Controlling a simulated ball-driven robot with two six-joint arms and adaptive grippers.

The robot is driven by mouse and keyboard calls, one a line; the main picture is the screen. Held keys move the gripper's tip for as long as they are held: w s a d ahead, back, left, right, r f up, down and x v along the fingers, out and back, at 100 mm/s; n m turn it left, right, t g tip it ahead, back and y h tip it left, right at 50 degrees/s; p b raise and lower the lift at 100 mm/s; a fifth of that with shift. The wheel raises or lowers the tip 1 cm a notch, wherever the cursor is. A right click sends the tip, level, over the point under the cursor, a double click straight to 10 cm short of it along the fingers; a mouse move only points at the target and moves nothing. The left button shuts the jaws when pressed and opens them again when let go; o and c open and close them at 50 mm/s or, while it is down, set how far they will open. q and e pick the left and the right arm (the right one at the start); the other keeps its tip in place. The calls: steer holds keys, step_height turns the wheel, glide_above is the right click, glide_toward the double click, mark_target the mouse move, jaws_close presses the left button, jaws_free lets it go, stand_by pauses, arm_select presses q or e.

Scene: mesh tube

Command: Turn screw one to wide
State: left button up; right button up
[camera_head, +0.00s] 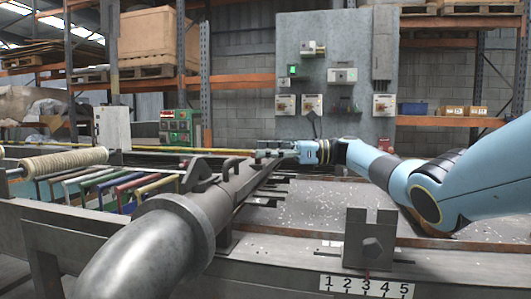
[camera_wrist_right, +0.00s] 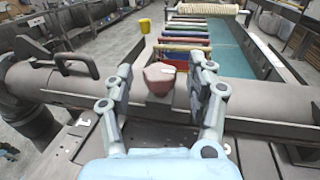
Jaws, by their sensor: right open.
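My right gripper (camera_head: 266,149) reaches in from the right over the grey tube (camera_head: 205,205). In the right wrist view its two fingers (camera_wrist_right: 161,66) are spread apart. A rounded red knob (camera_wrist_right: 159,80) with a white mark on top sits on the tube between and beyond the fingers, with gaps on both sides. I take this knob for the screw, but no number on it can be read. In the head view the gripper hides it. My left gripper is not in view.
A black handle (camera_wrist_right: 67,62) stands on the tube. A grey panel with switch boxes (camera_head: 338,75) stands behind.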

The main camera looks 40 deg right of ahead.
steer(key=v, duration=1.2)
steer(key=shift+w, duration=0.15)
